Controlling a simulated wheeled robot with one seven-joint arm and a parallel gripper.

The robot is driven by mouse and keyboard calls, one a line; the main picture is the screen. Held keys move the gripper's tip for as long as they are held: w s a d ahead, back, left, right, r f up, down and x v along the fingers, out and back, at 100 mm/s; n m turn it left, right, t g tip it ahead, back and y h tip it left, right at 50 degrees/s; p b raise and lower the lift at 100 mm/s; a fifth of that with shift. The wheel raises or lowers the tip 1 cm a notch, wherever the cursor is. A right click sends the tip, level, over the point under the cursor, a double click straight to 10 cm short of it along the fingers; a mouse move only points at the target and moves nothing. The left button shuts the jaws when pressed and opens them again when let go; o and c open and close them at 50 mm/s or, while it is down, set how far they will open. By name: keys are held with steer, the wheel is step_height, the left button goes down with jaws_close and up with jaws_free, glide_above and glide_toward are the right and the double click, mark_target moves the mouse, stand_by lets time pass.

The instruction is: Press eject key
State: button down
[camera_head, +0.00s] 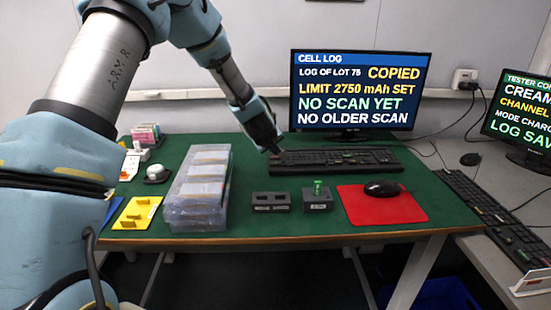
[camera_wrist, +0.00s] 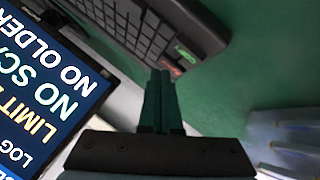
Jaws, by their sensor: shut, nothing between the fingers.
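The black keyboard (camera_head: 340,160) lies on the green mat below the cell log monitor. In the wrist view the same keyboard (camera_wrist: 150,28) shows at the top, with a green-marked key (camera_wrist: 187,54) and a red-marked key (camera_wrist: 172,68) at its near corner. Their lettering is too small to read surely, so I cannot tell which is the eject key. My gripper (camera_head: 274,150) is at the keyboard's left end. Its closed fingertips (camera_wrist: 161,73) are beside the red-marked key and partly cover it; contact cannot be told.
The monitor (camera_head: 360,90) stands behind the keyboard, reading "NO SCAN YET". A clear tray stack (camera_head: 195,215) stands left of a dark two-slot block (camera_head: 270,203) and a block with a green item (camera_head: 318,200). A mouse (camera_head: 382,188) sits on a red pad (camera_head: 365,212).

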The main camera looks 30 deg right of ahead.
steer(key=shift+f+b, duration=0.35)
steer(key=shift+f, duration=0.05)
stand_by(0.4)
steer(key=shift+r, duration=0.1)
steer(key=shift+r+p, duration=0.6)
steer(key=shift+r, duration=0.15)
steer(key=shift+r+p, duration=1.9)
steer(key=shift+r, duration=0.65)
steer(key=shift+f, duration=0.1)
